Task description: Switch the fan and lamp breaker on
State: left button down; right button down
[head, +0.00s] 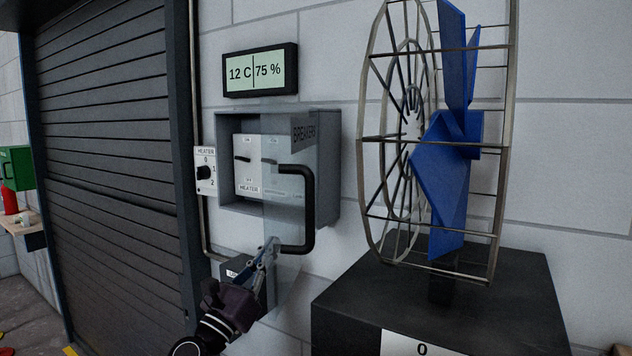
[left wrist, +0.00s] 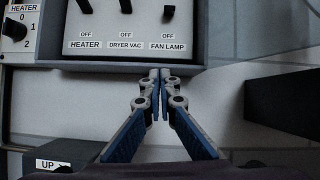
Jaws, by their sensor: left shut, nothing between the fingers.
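The grey breaker box (head: 229,193) hangs on the wall, with a white switch panel inside. The left wrist view shows the fan and lamp breaker (left wrist: 168,13), a black lever above the label FAN LAMP at the panel's right. It sits lower, nearer its OFF mark, than the heater lever (left wrist: 85,6) and dryer vac lever (left wrist: 125,6). The upper panel is cut off there. My left gripper (head: 271,247) is shut and empty, just below the box; its fingertips (left wrist: 160,76) point at the lower edge, below the FAN LAMP label. My right gripper is out of view.
A clear cover with a bent black handle (head: 310,205) stands in front of the box's right part in the head view. A blue-bladed caged fan (head: 450,150) on a dark stand (head: 335,318) is to the right. A heater dial (head: 205,172) is left.

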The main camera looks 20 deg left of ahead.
pick_arm(q)
jog(key=shift+s+d+r+m+h, duration=0.2)
jog(key=shift+r+m, duration=0.25)
jog(key=shift+r, duration=0.35)
jog(key=shift+s+d+r+m+h, duration=0.1)
jog(key=shift+d+r+m+h, duration=0.15)
jog(key=shift+r+m, duration=0.4)
jog(key=shift+w+r, duration=0.1)
jog(key=shift+r, duration=0.05)
jog(key=shift+n+y, duration=0.25)
jog(key=shift+n, duration=0.05)
jog(key=p+x, duration=0.1)
jog(key=x, duration=0.3)
jog(key=p+x, duration=0.2)
jog(key=x, duration=0.3)
jog(key=shift+r, duration=0.35)
notch_tip(320, 180, up, 3)
jog(key=p, duration=0.3)
jog(key=shift+w+d+f, duration=0.1)
jog(key=shift+f, duration=0.05)
jog(key=shift+s+r+p, duration=0.4)
jog(key=shift+r+p, duration=0.2)
jog(key=shift+w, duration=0.1)
